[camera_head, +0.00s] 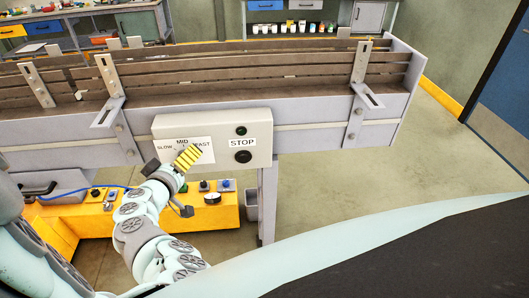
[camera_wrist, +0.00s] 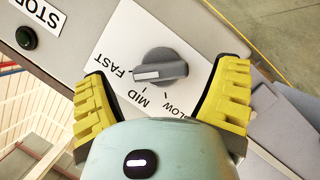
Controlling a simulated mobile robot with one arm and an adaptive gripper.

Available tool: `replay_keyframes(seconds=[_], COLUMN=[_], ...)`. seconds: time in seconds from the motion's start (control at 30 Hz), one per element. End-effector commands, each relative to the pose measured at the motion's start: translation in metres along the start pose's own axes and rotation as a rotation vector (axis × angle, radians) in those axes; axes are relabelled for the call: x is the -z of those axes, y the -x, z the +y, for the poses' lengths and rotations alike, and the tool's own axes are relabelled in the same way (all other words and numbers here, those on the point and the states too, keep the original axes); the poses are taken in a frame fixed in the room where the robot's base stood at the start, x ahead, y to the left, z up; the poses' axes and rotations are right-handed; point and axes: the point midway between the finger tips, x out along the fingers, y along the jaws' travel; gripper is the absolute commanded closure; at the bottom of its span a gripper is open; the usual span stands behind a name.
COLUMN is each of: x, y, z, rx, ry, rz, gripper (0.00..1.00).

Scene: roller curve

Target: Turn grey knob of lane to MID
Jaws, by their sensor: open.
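The grey knob (camera_wrist: 160,70) sits on a white label plate with SLOW, MID and FAST around it. Its white pointer line points left in the wrist view, at the FAST label (camera_wrist: 125,63). The MID label (camera_wrist: 153,97) and the partly hidden SLOW label (camera_wrist: 178,109) lie below it there. My gripper (camera_wrist: 165,72) is open, with one yellow finger on each side of the knob and a visible gap to each. In the head view my gripper (camera_head: 188,158) is at the control box (camera_head: 218,124) and hides the knob.
A black STOP button (camera_head: 243,157) and a dark green button (camera_head: 241,131) are on the box's right part. The conveyor (camera_head: 200,90) with metal brackets runs above and behind. A yellow bench (camera_head: 90,208) with small devices stands below left. Open floor lies right.

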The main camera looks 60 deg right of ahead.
Motion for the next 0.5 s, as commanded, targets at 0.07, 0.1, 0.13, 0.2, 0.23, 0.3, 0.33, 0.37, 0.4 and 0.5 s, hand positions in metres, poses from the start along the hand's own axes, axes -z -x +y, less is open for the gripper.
replay_keyframes(seconds=[0.07,0.1,0.13,0.2,0.23,0.3,0.33,0.37,0.4,0.5], x=[0.001,0.001,0.001,0.001,0.001,0.001,0.001,0.001,0.001,0.001], y=[-0.005,-0.007,-0.008,-0.011,-0.011,-0.013,-0.013,-0.013,-0.013,-0.013], z=[0.0,0.0,0.0,0.0,-0.001,-0.001,-0.001,-0.001,-0.001,-0.001], rx=[-0.001,0.0,0.0,0.002,0.003,0.004,0.004,0.004,0.004,0.004], ry=[-0.001,-0.002,-0.002,-0.001,-0.001,-0.001,-0.001,-0.001,-0.002,-0.001], rz=[0.0,-0.001,-0.001,-0.001,0.0,0.001,0.001,0.001,0.001,0.001], gripper=[0.13,0.13,0.13,0.13,0.13,0.13,0.13,0.13,0.13,0.13])
